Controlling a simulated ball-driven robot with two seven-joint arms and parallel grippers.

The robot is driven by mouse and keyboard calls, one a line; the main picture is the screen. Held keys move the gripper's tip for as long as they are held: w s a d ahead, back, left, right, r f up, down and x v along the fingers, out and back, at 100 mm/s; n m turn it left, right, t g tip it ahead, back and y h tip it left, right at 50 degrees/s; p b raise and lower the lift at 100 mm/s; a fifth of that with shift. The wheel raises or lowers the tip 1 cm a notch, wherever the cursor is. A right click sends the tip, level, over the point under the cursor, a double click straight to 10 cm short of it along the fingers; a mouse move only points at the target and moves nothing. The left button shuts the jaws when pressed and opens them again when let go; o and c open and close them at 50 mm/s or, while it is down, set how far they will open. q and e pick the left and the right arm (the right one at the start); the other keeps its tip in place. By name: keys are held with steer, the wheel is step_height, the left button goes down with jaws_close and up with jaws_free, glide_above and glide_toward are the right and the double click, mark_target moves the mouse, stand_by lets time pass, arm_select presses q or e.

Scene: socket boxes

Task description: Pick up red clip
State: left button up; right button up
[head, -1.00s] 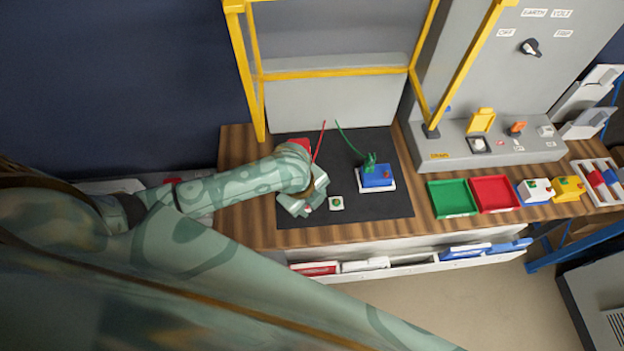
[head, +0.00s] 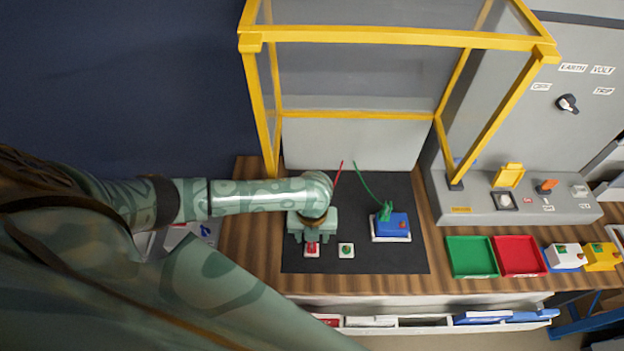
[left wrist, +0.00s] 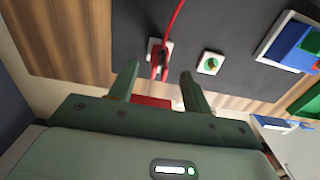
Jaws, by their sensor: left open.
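The red clip (left wrist: 160,62) stands on a small white square pad on the dark mat (head: 350,261), with its red cable (left wrist: 174,22) rising from it. In the head view the clip's red (head: 312,247) shows just below my left gripper (head: 312,239), and the arm hides part of the cable. My left gripper (left wrist: 160,74) is open and points down at the clip. In the left wrist view the clip appears between the two fingertips, with gaps on both sides. I cannot tell how far above it the fingers are. My right gripper is not in view.
A white pad with a green top (head: 346,250) lies just right of the clip. A green clip (head: 385,211) sits on a blue box (head: 393,228). A yellow frame (head: 262,110) stands behind; green (head: 472,257) and red trays (head: 519,256) are to the right.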

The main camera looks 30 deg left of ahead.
arm_select(q)
step_height(320, 180, down, 4)
steer(key=shift+a+f+b, duration=0.1)
steer(key=shift+f+b, duration=0.15)
steer(key=shift+b, duration=0.4)
steer(key=c, duration=1)
steer(key=shift+r, duration=0.1)
steer(key=shift+r+p, duration=0.3)
steer(key=shift+r, duration=0.3)
steer(key=d+r+p, duration=0.1)
steer(key=d+r, duration=0.3)
steer(key=s+d+r+p, duration=0.1)
steer(key=d+r, duration=0.2)
steer(key=d, duration=0.2)
steer(key=d+r+p, duration=0.2)
steer(key=d+r, duration=0.2)
steer(key=d, duration=0.1)
steer(key=shift+s+r, duration=0.2)
steer(key=shift+r, duration=0.15)
